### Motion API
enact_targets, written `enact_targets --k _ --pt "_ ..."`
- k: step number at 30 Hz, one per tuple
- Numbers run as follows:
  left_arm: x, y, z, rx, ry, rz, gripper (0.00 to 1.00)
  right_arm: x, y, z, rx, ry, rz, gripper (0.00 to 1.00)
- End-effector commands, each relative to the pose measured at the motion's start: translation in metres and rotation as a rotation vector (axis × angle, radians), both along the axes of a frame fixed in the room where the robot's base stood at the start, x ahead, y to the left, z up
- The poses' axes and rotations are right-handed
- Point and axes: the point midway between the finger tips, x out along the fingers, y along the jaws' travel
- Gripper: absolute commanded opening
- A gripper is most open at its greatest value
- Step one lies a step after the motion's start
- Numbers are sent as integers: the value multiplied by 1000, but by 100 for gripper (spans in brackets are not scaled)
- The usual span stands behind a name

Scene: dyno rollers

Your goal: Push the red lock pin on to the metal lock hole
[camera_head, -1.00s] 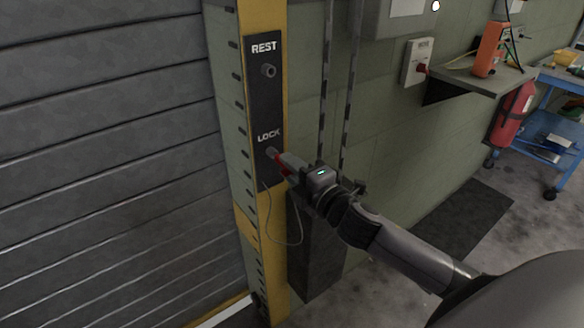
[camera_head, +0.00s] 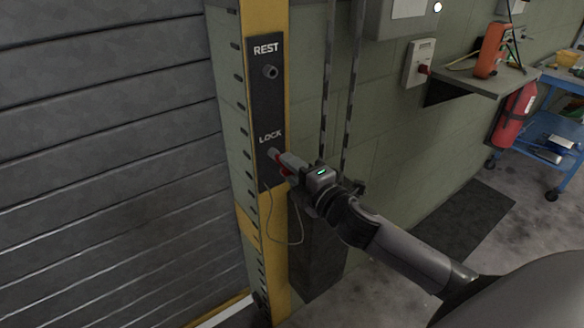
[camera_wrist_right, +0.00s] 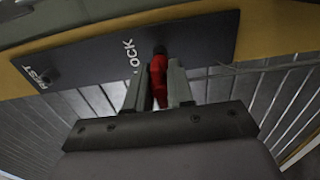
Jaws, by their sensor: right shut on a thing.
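The red lock pin (camera_head: 281,160) is at the LOCK position of the black panel (camera_head: 264,105). My right gripper (camera_head: 286,163) is shut on it. In the right wrist view the red pin (camera_wrist_right: 158,80) stands between the two grey fingers, its far end meeting the dark metal lock hole (camera_wrist_right: 159,50) beside the word LOCK. The lock hole (camera_head: 272,152) also shows in the head view at the pin's tip. How deep the pin sits in it is hidden. The REST hole (camera_head: 270,72) above is empty. My left gripper is not in view.
The panel is on a yellow post (camera_head: 282,250) beside a grey shutter (camera_head: 110,150). A thin cable (camera_head: 300,225) hangs below the pin. Chains (camera_head: 349,100) hang on the green wall to the right. A shelf (camera_head: 480,82) and a fire extinguisher (camera_head: 513,115) are farther right.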

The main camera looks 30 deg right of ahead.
Motion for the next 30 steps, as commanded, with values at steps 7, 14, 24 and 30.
enact_targets --k 7,14,24,30 --pt "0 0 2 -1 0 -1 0 3 1 0 0 -1 1 0" --pt "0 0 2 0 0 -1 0 7 1 1 0 -1 0 0" --pt "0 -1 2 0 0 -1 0 9 1 0 0 -1 0 52" --pt "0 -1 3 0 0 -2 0 9 1 0 0 0 0 52"
